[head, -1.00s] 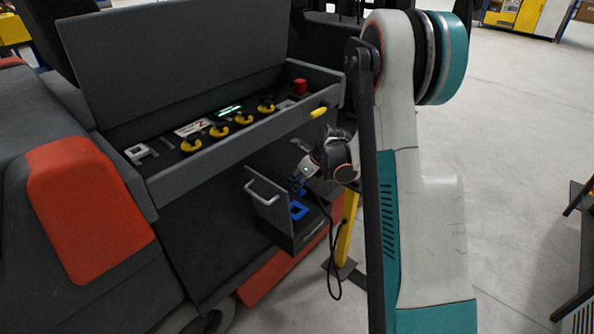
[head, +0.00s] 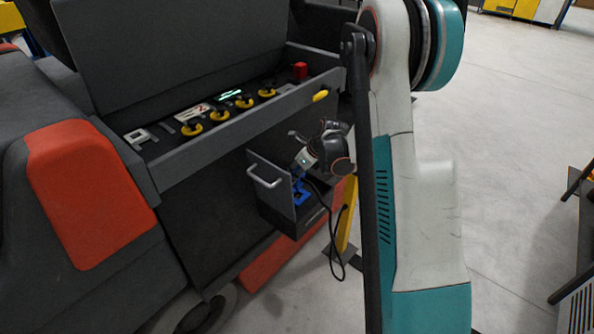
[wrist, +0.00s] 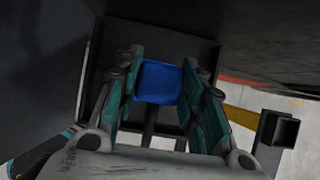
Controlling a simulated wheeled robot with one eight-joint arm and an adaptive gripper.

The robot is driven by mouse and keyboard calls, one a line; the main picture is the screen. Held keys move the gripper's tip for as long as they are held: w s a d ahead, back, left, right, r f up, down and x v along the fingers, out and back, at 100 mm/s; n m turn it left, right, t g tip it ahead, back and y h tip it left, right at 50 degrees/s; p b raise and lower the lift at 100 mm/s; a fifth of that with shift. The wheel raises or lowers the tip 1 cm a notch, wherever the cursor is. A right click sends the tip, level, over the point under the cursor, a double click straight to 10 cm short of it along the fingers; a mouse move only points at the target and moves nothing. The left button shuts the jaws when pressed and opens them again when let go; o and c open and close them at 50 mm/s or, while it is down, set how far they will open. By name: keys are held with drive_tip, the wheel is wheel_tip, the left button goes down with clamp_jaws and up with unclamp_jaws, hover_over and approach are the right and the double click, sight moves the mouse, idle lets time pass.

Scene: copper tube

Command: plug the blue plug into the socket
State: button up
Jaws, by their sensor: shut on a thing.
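The blue plug (wrist: 158,82) sits between the two teal finger pads of my gripper (wrist: 157,68) in the wrist view, and the gripper is shut on it. In the head view my gripper (head: 300,172) is tilted down over the open drawer in the machine's side. The blue socket (head: 301,198) shows in that drawer, just below the gripper. The plug and socket look close together there, and I cannot tell whether they touch. The wrist view does not show the socket clearly; the plug and fingers cover that area.
The open drawer (head: 271,197) has a front panel with a grey handle (head: 265,178) beside my gripper. A black cable (head: 333,240) hangs in a loop below my wrist. A control panel with yellow knobs (head: 218,115) lies above. A yellow post (head: 346,220) stands right of the drawer.

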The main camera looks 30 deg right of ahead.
sight(297, 182)
drive_tip(key=shift+f+b, duration=0.95)
drive_tip(key=shift+f, duration=1)
drive_tip(key=shift+f, duration=0.5)
idle(0.5)
drive_tip(key=o, duration=1.1)
drive_tip(key=shift+s, duration=0.1)
drive_tip(key=v, duration=1.1)
drive_tip(key=shift+s+d+r, duration=0.1)
drive_tip(key=shift+s+r, duration=0.1)
drive_tip(key=shift+r, duration=0.15)
